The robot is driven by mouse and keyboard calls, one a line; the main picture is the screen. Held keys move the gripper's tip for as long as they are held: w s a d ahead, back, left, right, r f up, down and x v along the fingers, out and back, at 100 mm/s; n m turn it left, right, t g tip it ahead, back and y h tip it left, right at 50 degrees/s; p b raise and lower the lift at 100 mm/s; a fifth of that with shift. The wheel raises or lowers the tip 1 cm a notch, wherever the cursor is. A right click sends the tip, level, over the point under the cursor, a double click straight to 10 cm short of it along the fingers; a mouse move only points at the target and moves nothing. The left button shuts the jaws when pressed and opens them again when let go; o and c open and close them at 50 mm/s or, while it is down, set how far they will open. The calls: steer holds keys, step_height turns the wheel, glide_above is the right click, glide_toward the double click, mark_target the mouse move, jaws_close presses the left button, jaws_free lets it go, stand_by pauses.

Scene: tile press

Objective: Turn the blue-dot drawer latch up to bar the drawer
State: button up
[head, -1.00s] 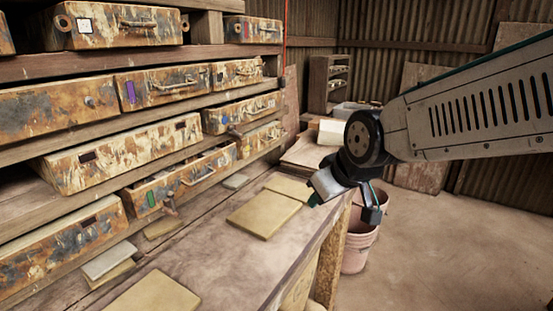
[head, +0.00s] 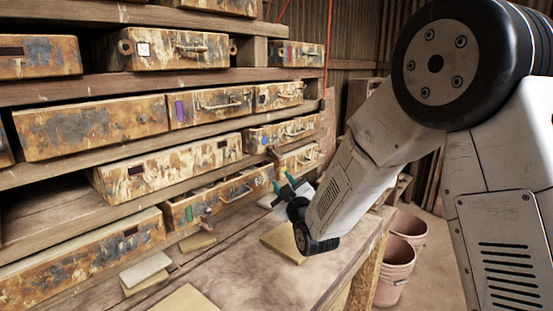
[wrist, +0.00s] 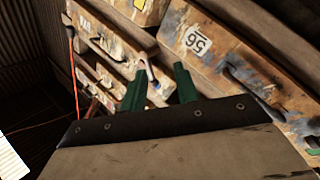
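The blue-dot drawer (head: 297,130) is at the right of the rack, with a blue mark (head: 265,139) near its left end. A small latch (head: 272,153) sticks out just below that end. My gripper (head: 285,187) has its green fingers just below and right of this latch, seemingly apart from it. In the wrist view, the fingers of my gripper (wrist: 159,86) are spread with nothing between them. What appears to be the latch (wrist: 151,72) shows beyond and between the fingertips. The blue mark cannot be made out there.
The green-dot drawer (head: 216,201) is close left of my gripper, with its handle sticking out; its number label (wrist: 195,41) shows upside down in the wrist view. Tiles (head: 284,242) lie on the bench (head: 250,275) below. Buckets (head: 396,258) stand on the floor at right.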

mark_target(274, 154)
steer(key=shift+n+t, duration=0.3)
steer(key=shift+t, duration=0.4)
steer(key=w+r, duration=0.1)
steer(key=w, duration=0.1)
steer(key=w+a+r, duration=0.1)
steer(key=w+r, duration=0.3)
steer(key=shift+w+a+r, duration=0.15)
steer(key=shift+w+a, duration=0.2)
steer(key=shift+c, duration=0.3)
